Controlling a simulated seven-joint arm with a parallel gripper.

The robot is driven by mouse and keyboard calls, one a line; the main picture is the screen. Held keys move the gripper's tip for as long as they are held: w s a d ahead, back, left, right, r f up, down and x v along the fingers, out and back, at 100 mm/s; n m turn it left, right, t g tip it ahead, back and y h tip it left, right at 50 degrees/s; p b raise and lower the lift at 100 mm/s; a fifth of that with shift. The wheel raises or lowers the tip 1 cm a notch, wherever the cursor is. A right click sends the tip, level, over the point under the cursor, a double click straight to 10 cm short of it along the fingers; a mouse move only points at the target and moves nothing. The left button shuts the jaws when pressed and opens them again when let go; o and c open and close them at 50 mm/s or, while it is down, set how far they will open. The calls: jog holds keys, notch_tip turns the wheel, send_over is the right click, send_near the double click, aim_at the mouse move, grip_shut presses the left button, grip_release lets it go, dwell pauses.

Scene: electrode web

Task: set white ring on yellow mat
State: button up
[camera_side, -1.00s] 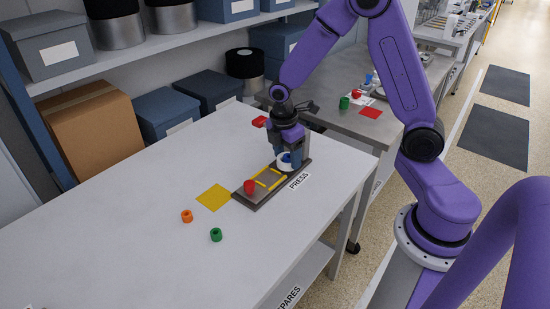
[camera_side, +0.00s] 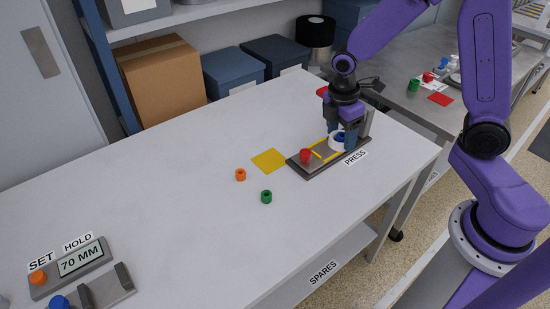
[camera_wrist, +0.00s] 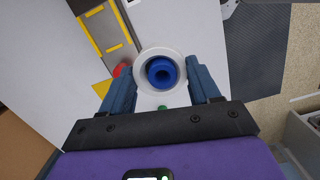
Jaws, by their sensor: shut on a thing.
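The white ring (camera_side: 337,144) is at the far end of the press base, between my fingers. In the wrist view the white ring (camera_wrist: 143,60) surrounds a blue hollow cylinder (camera_wrist: 162,73). My gripper (camera_side: 340,140) points down and is shut on the ring; one finger shows on each side of it in the wrist view (camera_wrist: 162,80). I cannot tell whether the ring touches the base. The yellow mat (camera_side: 269,160) lies flat and empty on the white table, left of the press.
The press base (camera_side: 312,169) carries a red piece (camera_side: 305,156) at its near end and yellow strips. An orange piece (camera_side: 240,174) and a green piece (camera_side: 266,196) stand near the mat. A control box (camera_side: 72,268) reads 70 MM. Much of the table's left is clear.

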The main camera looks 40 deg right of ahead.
jog(key=w+a+f, duration=0.1)
jog(key=w+a, duration=0.3)
jog(key=a, duration=0.2)
send_over(271, 160)
jog(key=f, duration=0.9)
jog(key=shift+s+a+f, duration=0.15)
jog(key=shift+s+a, duration=0.1)
jog(key=shift+s, duration=0.05)
jog(key=shift+w+f, duration=0.35)
jog(key=shift+f, duration=1.55)
jog(key=shift+f, duration=0.15)
jog(key=o, duration=1.1)
jog(key=shift+c, duration=0.2)
